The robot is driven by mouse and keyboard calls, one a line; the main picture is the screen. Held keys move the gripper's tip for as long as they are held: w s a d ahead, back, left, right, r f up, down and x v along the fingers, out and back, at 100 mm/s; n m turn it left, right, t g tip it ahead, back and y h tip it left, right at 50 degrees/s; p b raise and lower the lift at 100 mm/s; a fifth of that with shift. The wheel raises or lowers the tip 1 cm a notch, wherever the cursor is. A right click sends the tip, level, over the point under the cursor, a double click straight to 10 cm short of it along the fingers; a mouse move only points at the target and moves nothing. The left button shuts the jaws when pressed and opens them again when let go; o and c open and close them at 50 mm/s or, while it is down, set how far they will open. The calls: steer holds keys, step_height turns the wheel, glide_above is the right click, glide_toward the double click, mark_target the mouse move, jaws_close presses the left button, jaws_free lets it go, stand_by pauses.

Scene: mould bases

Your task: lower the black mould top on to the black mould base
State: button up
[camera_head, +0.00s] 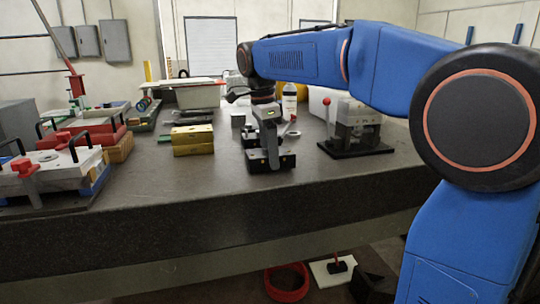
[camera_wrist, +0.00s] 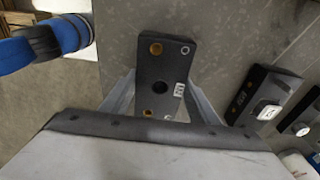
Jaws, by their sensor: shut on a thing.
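The black mould top (camera_wrist: 152,72) is a dark rectangular block in the wrist view. It has gold bushings, a middle hole and a small white label. My gripper (camera_head: 271,150) points down and is shut on it, with one finger along each side. In the head view, black mould parts (camera_head: 286,161) show at and around the fingertips, low over the bench. I cannot separate the black mould base from the top there, nor tell whether they touch. In the wrist view the held top hides what lies directly under it.
A yellow mould block (camera_head: 192,140) stands on the bench (camera_head: 190,195) left of my gripper. A grey fixture on a black plate (camera_head: 355,149) stands to the right. Another dark block (camera_wrist: 246,92) lies beside the held top in the wrist view. The bench front is clear.

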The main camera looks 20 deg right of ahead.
steer(key=shift+r, duration=1)
steer(key=shift+r, duration=0.25)
